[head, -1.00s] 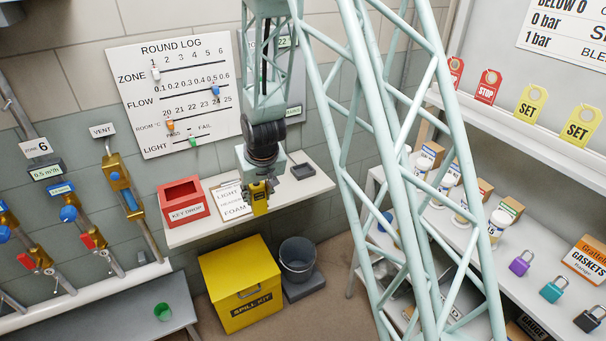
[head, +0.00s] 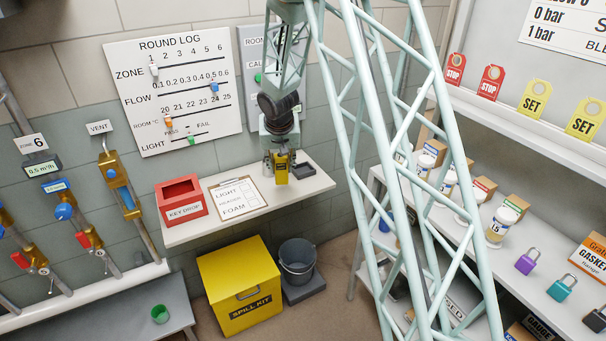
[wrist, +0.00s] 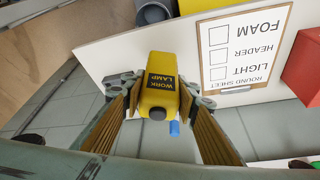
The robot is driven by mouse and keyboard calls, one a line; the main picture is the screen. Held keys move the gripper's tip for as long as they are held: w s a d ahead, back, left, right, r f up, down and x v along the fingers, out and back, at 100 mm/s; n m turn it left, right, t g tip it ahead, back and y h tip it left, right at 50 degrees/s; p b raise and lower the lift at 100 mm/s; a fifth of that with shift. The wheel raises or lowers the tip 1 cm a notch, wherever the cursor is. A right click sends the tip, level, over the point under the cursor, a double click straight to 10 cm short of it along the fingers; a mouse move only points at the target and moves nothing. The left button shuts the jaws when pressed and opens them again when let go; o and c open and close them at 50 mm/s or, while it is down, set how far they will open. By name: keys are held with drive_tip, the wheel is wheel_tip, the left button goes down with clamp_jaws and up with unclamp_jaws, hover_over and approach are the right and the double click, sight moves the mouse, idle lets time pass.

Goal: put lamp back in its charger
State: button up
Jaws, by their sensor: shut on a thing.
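The yellow work lamp (head: 282,174) hangs below my gripper (head: 281,159) over the right part of the white shelf. In the wrist view the lamp (wrist: 160,78) shows its dark "WORK LAMP" label, between the two fingers of my gripper (wrist: 158,92), which is shut on it. A small dark tray-like block (head: 303,171), which looks like the charger, sits on the shelf just right of the lamp in the head view. Whether the lamp touches the shelf is unclear.
A clipboard (head: 237,195) lies left of the lamp, and a red key drop box (head: 181,200) stands farther left. The wall holds a round log board (head: 175,90). Below the shelf are a yellow spill kit (head: 240,285) and a grey bucket (head: 297,261).

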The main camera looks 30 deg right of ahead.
drive_tip(key=shift+d, duration=0.1)
idle(0.3)
drive_tip(key=w+d+f+p, duration=0.1)
drive_tip(key=w+d+p, duration=0.1)
drive_tip(key=w+d, duration=0.6)
drive_tip(key=d, duration=0.4)
drive_tip(key=shift+w+d+f, duration=0.15)
drive_tip(key=shift+w+f, duration=0.05)
drive_tip(key=shift+d, duration=0.1)
drive_tip(key=shift+w+d+f, duration=0.15)
drive_tip(key=shift+f, duration=0.75)
drive_tip(key=shift+w+d+f, duration=0.1)
drive_tip(key=shift+d+f, duration=0.05)
drive_tip(key=shift+f, duration=0.75)
drive_tip(key=shift+f+b, duration=0.2)
drive_tip(key=shift+b, duration=0.2)
drive_tip(key=o, duration=1)
drive_tip(key=shift+r, duration=0.2)
